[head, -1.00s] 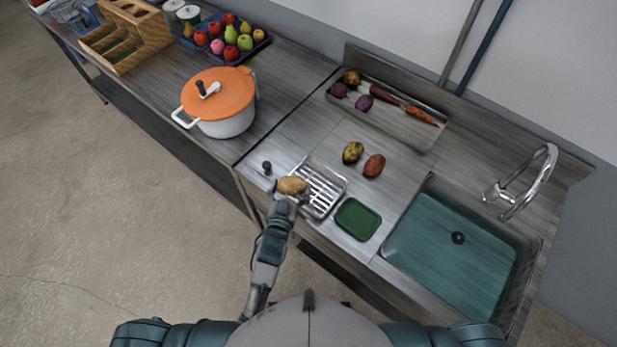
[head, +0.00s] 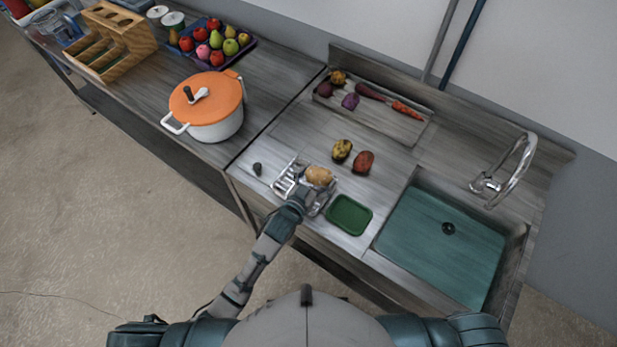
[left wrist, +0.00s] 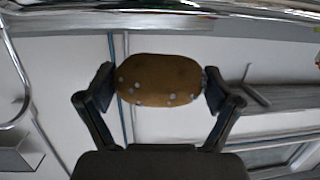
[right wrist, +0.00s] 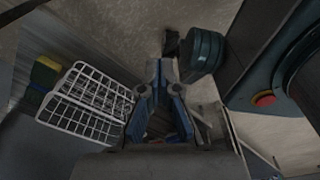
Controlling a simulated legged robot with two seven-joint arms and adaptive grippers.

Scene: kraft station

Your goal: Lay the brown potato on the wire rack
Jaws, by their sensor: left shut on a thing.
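In the left wrist view the potato (left wrist: 158,80) sits crosswise, with one finger pad at each end.
A green tray (head: 349,215) lies right of the rack, before the sink (head: 440,245). A yellowish potato (head: 342,150) and a reddish one (head: 363,161) lie behind it. A pot with orange lid (head: 207,105) stands left. A vegetable tray (head: 405,130) is at the back.

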